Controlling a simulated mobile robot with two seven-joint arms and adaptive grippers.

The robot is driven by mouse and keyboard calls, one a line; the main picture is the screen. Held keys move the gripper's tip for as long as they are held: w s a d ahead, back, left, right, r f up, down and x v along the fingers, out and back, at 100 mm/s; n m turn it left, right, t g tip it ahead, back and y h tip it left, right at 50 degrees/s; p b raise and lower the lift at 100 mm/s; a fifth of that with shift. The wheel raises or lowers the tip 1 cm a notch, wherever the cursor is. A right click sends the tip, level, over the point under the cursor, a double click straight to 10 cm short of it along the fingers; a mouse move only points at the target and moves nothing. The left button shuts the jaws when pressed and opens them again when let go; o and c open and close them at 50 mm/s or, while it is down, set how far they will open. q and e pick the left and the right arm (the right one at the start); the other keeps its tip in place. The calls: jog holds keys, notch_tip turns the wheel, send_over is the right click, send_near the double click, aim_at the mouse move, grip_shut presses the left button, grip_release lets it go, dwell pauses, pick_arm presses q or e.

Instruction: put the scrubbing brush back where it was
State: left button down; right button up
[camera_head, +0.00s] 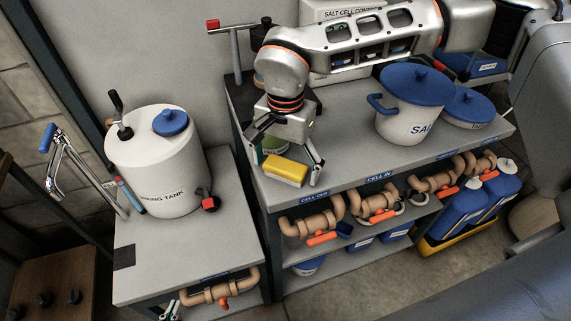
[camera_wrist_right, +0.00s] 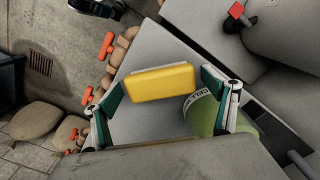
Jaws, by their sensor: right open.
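The scrubbing brush, a yellow block (camera_head: 285,171) with a pale underside, is at the front left of the grey bench top (camera_head: 345,165). It also shows level in the wrist view (camera_wrist_right: 159,82). My right gripper (camera_head: 285,167) reaches down over it, open, with one finger toward each end of the brush. In the wrist view the right gripper (camera_wrist_right: 163,108) has a wide gap between its fingers, and I cannot tell whether a finger touches the brush.
A blue-lidded pot (camera_head: 410,105) and a lower pot (camera_head: 467,108) stand to the right. A white tank (camera_head: 160,165) stands on the left bench. Pipes with orange handles (camera_head: 322,238) run below.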

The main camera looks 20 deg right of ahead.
aim_at(285, 165)
notch_tip(285, 165, up, 12)
jog(key=shift+r, duration=0.2)
dwell(0.4)
dwell(0.4)
